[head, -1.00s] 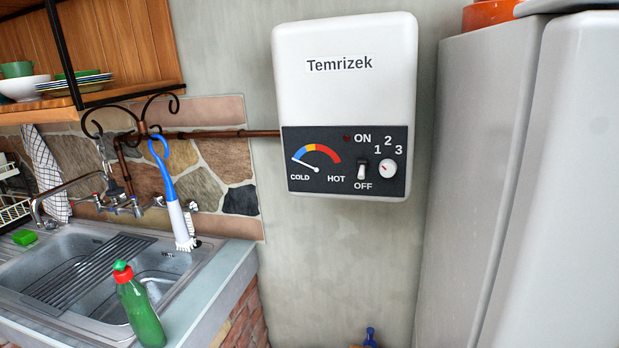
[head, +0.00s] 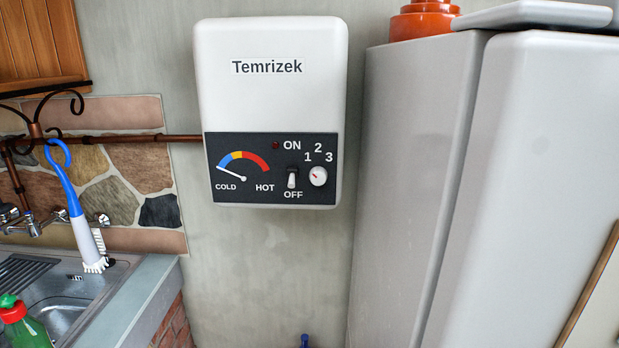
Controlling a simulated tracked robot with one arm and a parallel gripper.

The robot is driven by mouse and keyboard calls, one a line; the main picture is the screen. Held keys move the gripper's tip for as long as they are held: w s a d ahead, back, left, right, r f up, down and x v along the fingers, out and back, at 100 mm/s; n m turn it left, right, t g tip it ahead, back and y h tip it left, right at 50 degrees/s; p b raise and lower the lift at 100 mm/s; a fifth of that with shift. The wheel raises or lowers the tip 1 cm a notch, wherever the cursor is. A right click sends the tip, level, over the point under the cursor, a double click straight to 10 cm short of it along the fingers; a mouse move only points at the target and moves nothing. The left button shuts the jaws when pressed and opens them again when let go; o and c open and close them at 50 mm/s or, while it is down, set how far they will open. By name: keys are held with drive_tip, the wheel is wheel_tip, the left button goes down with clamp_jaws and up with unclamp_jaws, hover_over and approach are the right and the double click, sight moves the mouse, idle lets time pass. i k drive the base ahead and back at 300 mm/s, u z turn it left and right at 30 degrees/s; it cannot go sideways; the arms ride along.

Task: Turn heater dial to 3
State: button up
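The white Temrizek heater (head: 270,100) hangs on the grey wall in the middle of the head view. Its dark panel (head: 225,196) is on the lower part. The small white round dial (head: 318,177) is at the panel's right, with 1, 2 and 3 printed around its top. A small red mark on the dial seems to point to the upper left, towards 1. The switch (head: 292,178) left of the dial is down at OFF. The red lamp (head: 276,146) looks dark. The gauge needle (head: 230,172) points to COLD. My gripper is not in view.
A large grey fridge (head: 410,180) stands to the right, with an orange object (head: 424,20) on top. A sink (head: 60,300), a blue-and-white brush (head: 78,215) and a green bottle (head: 22,328) are at the lower left. Bare wall lies below the heater.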

sight(319, 175)
drive_tip(key=i, duration=0.85)
drive_tip(key=z, duration=0.1)
